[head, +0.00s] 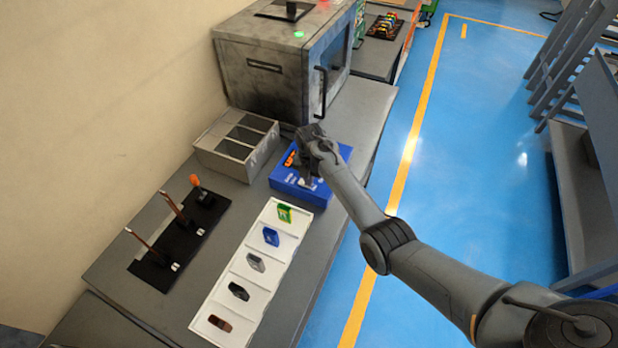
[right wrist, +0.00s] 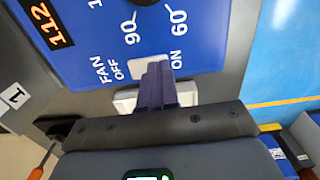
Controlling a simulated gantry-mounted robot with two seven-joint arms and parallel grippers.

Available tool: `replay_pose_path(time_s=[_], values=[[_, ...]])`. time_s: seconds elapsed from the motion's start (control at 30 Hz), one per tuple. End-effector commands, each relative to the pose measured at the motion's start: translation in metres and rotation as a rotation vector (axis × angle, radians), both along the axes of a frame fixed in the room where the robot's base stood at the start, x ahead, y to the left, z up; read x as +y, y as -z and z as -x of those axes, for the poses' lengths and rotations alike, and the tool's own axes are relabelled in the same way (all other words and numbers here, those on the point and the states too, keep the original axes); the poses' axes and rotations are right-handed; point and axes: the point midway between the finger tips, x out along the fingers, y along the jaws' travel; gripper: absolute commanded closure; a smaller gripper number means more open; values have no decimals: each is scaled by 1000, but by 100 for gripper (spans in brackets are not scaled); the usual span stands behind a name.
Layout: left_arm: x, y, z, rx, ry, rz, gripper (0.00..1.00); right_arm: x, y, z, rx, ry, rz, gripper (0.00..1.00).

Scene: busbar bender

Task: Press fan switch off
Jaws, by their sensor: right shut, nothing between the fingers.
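The blue control box (head: 313,193) sits on the grey bench in the head view, under my right gripper (head: 306,180). In the right wrist view its blue face (right wrist: 90,55) carries the words FAN, OFF and ON, an orange display (right wrist: 47,22) and a dial (right wrist: 145,2). A white fan switch (right wrist: 144,68) lies between the OFF and ON labels. My right gripper (right wrist: 157,68) is shut and empty, its fingertips over or against the switch; contact and the switch's position cannot be told. My left gripper is not in view.
A grey divided bin (head: 237,147) stands left of the box. A white tray (head: 257,277) with several small parts lies in front. A black lever panel (head: 180,240) is at the left. A dark metal oven-like cabinet (head: 262,75) stands behind.

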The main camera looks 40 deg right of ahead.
Motion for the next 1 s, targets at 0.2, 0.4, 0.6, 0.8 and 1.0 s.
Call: replay_pose_path(time_s=[0.2, 0.4, 0.6, 0.8, 1.0], values=[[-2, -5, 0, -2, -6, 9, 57, 0, 1, 1, -11, 1, -7, 100], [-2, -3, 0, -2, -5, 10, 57, 0, 1, -1, -13, 1, -6, 100], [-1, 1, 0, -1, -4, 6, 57, 4, 0, -7, -13, 0, -6, 100], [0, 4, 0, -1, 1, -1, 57, 6, -3, -12, -11, 1, -7, 100], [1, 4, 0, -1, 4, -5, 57, 6, -4, -13, -11, 1, -7, 100]])
